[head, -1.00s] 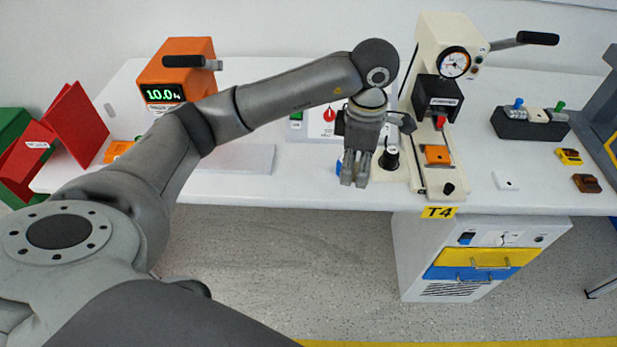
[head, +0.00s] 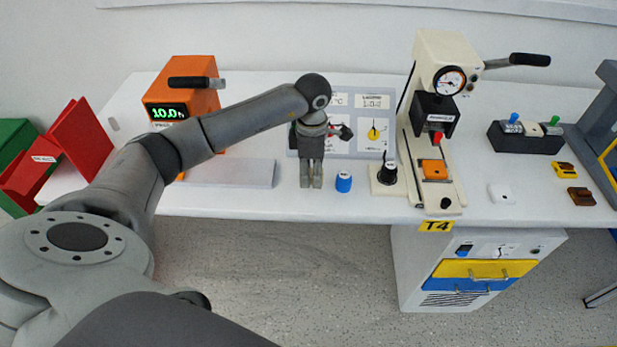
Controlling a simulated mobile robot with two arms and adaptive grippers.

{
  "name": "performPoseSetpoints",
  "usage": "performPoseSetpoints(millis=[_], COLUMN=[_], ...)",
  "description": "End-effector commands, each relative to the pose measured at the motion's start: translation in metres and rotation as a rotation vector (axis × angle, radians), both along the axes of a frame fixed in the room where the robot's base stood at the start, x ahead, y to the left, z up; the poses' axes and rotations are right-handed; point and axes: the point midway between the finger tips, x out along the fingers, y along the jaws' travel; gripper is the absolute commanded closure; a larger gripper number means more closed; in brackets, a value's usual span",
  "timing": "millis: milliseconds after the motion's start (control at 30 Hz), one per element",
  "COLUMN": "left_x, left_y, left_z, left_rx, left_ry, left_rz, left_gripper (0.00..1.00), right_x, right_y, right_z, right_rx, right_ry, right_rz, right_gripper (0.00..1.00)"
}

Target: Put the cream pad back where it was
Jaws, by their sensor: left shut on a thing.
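A small pale pad (head: 502,194), white to cream, lies flat on the white table to the right of the press. A cream piece (head: 530,128) also sits in the black rack (head: 508,137); I cannot tell from its look whether it is a pad. My left gripper (head: 311,186) points down in front of the grey panel, left of the blue knob and well apart from the pale pad. Its fingers are together on something too small or hidden to make out. My right gripper is not in view.
The cream press (head: 447,55) holds an orange block (head: 435,169). A black knob (head: 387,173) and a blue knob (head: 343,182) stand left of it. Yellow (head: 564,170) and brown (head: 580,197) blocks lie at the right. A grey plate (head: 230,174) lies left of my gripper.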

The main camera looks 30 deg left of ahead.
Motion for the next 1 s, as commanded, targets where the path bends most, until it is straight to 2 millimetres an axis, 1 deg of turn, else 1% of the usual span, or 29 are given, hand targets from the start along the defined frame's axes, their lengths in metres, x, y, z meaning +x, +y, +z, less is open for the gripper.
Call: performPoseSetpoints(millis=[167,233,367,633,733,767,800,900,933,1000], left_x=[0.001,0.0,0.001,0.002,0.002,0.002,0.002,0.002,0.002,0.002], left_y=[0.012,0.009,0.01,0.01,0.01,0.01,0.01,0.01,0.009,0.009], left_z=[-0.015,-0.025,-0.039,-0.042,-0.046,-0.046,-0.045,-0.045,-0.045,-0.045], left_rx=[0.002,0.0,-0.001,0.0,0.001,0.001,0.001,0.001,0.001,0.001], left_ry=[0.002,0.004,0.001,-0.002,-0.002,-0.002,-0.001,-0.001,-0.001,-0.001], left_rz=[0.003,0.0,0.001,0.0,0.0,0.0,0.0,0.0,0.0,0.0], left_gripper=[0.8,0.8,0.8,0.8,0.8,0.59,0.54,0.41,0.39,0.39], right_x=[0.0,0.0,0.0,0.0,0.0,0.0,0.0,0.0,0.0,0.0], right_y=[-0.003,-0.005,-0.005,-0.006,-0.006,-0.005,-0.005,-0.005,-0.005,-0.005], right_z=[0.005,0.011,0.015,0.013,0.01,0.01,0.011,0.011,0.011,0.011], right_rx=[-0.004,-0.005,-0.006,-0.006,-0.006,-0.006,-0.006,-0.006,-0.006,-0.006], right_ry=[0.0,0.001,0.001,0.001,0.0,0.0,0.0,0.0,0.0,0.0], right_rz=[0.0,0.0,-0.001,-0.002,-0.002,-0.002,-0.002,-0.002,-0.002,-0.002], right_gripper=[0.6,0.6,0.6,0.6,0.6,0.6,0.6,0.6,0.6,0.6])
